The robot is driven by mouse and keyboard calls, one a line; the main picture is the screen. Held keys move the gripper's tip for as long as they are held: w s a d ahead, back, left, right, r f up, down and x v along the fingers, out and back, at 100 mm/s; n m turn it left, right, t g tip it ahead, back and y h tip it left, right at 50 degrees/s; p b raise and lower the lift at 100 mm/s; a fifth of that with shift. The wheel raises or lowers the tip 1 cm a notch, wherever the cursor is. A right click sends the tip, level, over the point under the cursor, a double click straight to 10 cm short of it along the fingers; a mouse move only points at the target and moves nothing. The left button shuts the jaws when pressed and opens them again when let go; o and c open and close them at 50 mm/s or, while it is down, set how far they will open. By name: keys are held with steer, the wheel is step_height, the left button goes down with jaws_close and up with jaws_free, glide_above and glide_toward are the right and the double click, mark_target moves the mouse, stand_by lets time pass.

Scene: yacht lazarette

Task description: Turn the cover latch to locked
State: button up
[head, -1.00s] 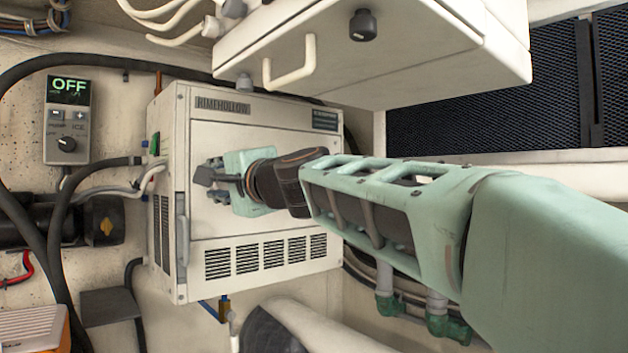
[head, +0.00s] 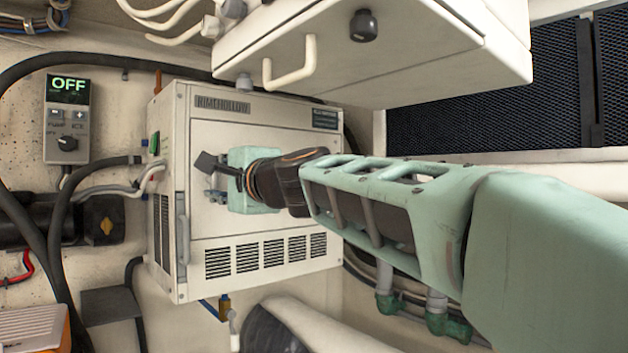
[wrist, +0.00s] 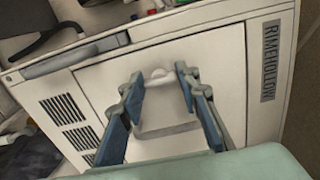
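The cream RIMEHOLLOW box (head: 270,125) hangs on the wall left of centre, with its front cover facing my arm. My gripper (head: 209,180) is at the middle of this cover and hides most of what lies behind it. In the wrist view the two blue fingers of my gripper (wrist: 160,76) are spread apart. A pale raised piece with a rounded end (wrist: 158,77), which looks like the cover latch, lies between them. A gap seems to show on both sides, but contact is hard to judge. I cannot read any lock marking.
A long vertical handle (head: 182,228) is on the box's left front edge, with vents (head: 265,256) below the cover. A cream cabinet (head: 400,70) with a handle and black knob overhangs above. A control panel (head: 68,118) reading OFF and dark hoses are at left.

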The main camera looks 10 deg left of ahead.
steer(key=o, duration=0.3)
